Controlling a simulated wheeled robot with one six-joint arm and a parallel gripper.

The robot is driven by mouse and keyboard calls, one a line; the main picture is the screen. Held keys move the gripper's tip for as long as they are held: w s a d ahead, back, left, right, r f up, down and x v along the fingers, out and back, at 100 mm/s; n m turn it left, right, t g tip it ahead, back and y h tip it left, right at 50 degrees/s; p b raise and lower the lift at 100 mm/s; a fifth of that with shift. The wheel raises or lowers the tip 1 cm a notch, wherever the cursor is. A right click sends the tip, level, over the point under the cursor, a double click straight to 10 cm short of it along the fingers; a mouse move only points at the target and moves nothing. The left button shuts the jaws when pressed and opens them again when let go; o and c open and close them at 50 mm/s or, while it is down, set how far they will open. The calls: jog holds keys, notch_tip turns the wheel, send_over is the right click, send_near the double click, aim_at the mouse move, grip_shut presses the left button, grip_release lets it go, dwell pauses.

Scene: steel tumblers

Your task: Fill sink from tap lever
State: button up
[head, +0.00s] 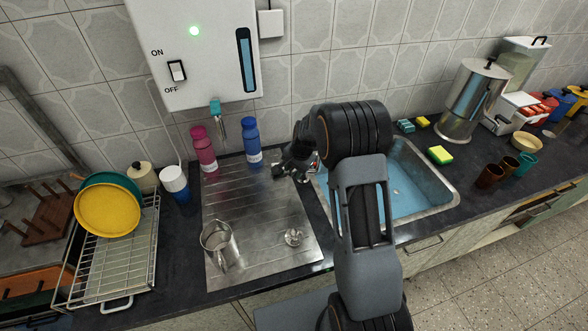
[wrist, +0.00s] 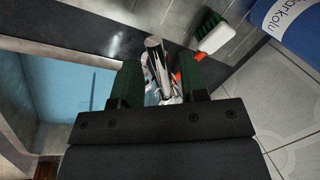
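The sink (head: 447,187) is a steel-rimmed basin right of the ribbed drainer, partly hidden by my arm. Its inside looks light blue, and small pale specks show there; I cannot tell the water level. It also shows at the left of the wrist view (wrist: 50,105). The chrome tap (wrist: 157,62) stands between my gripper's fingers in the wrist view, with a small red part beside it. My gripper (wrist: 164,80) is open, one dark green finger on each side of the tap; contact is unclear. In the head view my gripper (head: 290,165) is at the sink's back left corner.
Pink (head: 204,148) and blue (head: 252,140) bottles stand behind the drainer. A steel mug (head: 218,240) stands on it. A dish rack (head: 120,255) with plates is at the left. Sponges, a steel urn (head: 473,98) and tumblers (head: 490,176) are right of the sink.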

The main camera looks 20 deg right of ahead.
grip_shut()
dwell(0.3)
dwell(0.4)
jog(key=shift+s+d+n+g+y+b, duration=0.25)
jog(key=shift+d+n+b, duration=0.35)
jog(key=shift+n, duration=0.4)
jog(key=shift+s+d+n+g+b, duration=0.15)
jog(key=shift+s+d+n+b, duration=0.25)
jog(key=shift+n+b, duration=0.55)
jog(key=shift+s+d+n+g+y+b, duration=0.25)
jog(key=shift+d+n+b, duration=0.3)
jog(key=shift+n, duration=0.5)
grip_release()
